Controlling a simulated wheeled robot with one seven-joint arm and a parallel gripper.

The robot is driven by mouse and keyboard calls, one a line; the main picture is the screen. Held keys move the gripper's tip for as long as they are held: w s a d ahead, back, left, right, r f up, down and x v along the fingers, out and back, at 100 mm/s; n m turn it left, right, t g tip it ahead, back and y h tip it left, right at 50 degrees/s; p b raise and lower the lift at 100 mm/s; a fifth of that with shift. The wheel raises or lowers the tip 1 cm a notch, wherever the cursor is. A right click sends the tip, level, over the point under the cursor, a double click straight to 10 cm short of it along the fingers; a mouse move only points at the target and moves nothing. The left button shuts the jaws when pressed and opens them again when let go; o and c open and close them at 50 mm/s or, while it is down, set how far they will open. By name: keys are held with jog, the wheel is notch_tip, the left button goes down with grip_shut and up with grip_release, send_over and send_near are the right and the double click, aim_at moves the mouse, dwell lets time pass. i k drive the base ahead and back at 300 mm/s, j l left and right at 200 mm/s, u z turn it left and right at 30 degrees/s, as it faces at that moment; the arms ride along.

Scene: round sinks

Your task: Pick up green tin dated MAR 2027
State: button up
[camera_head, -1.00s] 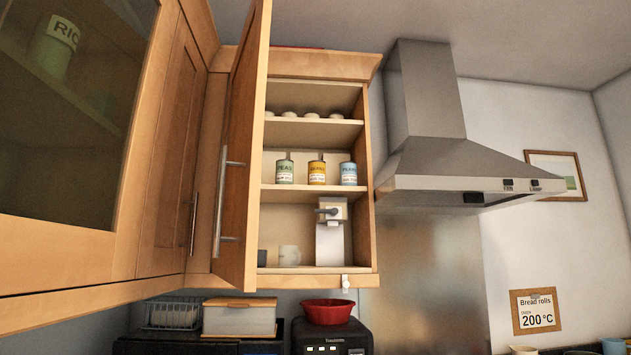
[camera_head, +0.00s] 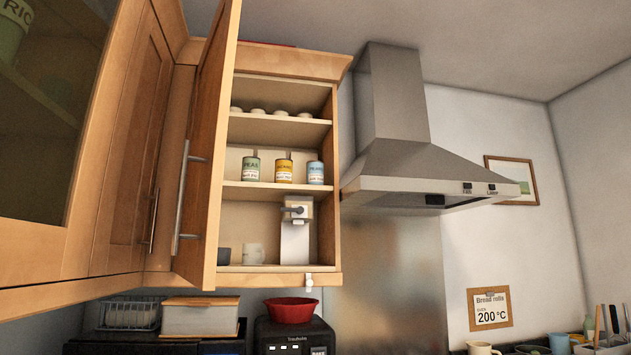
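The green tin (camera_head: 251,169) stands upright on the middle shelf of the open wall cupboard, at the left of a row of three tins. Its label seems to read PEAS; any date on it is too small to read. A yellow tin (camera_head: 284,171) stands to its right, and a blue tin (camera_head: 315,173) stands right of that. My gripper is not in view.
The cupboard door (camera_head: 208,150) stands open at the left, its handle (camera_head: 182,195) facing out. Cups and a white dispenser (camera_head: 295,230) stand on the bottom shelf. The range hood (camera_head: 410,165) juts out at the right. A red bowl (camera_head: 291,309) sits below.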

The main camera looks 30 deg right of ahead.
aim_at(250, 171)
jog(key=i+l+u, duration=0.2)
jog(key=l, duration=0.35)
jog(key=i+l+u, duration=0.15)
jog(key=l, duration=0.45)
jog(key=l+u, duration=0.2)
jog(key=l, duration=0.4)
jog(key=i+l+u, duration=0.2)
jog(key=l, duration=0.45)
jog(key=k, duration=0.1)
